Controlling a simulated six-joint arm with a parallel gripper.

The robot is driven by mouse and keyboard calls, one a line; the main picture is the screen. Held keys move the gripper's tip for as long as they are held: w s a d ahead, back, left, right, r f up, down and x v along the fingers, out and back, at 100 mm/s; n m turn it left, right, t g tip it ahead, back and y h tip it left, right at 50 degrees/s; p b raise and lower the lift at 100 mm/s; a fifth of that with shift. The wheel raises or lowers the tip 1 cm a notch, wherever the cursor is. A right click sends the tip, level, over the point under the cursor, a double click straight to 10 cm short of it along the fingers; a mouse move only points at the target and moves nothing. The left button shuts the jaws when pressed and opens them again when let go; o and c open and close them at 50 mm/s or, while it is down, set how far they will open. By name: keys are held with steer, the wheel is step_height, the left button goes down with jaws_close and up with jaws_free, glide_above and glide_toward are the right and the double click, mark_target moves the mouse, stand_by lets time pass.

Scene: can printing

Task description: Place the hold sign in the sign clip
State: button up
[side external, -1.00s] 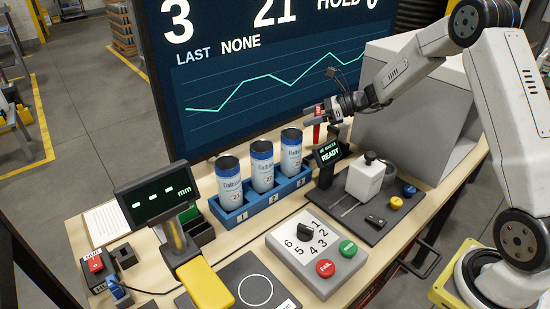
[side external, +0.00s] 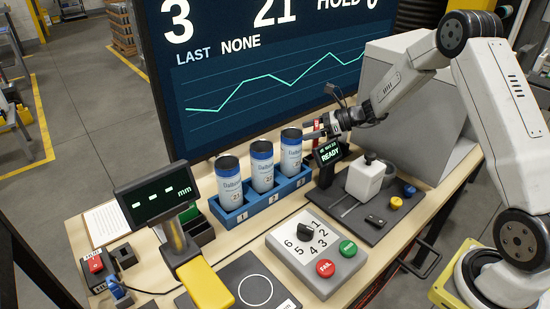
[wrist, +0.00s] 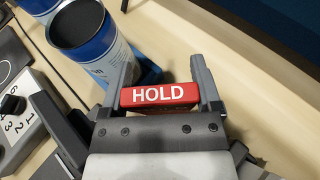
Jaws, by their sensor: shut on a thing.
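The red hold sign (wrist: 158,95), with white HOLD lettering, sits between the two fingers of my gripper (wrist: 162,72) in the wrist view. My gripper is shut on it, with a finger at each end. In the side view my gripper (side external: 309,131) is low at the back of the bench, just right of the can rack, and a bit of the red sign (side external: 318,124) shows there. I cannot pick out the sign clip with certainty in either view.
A blue rack (side external: 232,219) holds three cans. The nearest can (wrist: 88,38) stands close to my left finger in the wrist view. The READY display (side external: 328,153) and a white device (side external: 365,181) stand right of the rack. A large screen (side external: 250,90) rises behind the bench.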

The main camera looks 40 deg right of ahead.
steer(key=shift+f, duration=0.55)
steer(key=o, duration=1.2)
steer(key=shift+c, duration=0.2)
steer(key=shift+r, duration=0.15)
steer(key=shift+s+d+r, duration=0.1)
steer(key=shift+r, duration=0.45)
steer(key=v, duration=0.7)
steer(key=shift+s+d, duration=0.1)
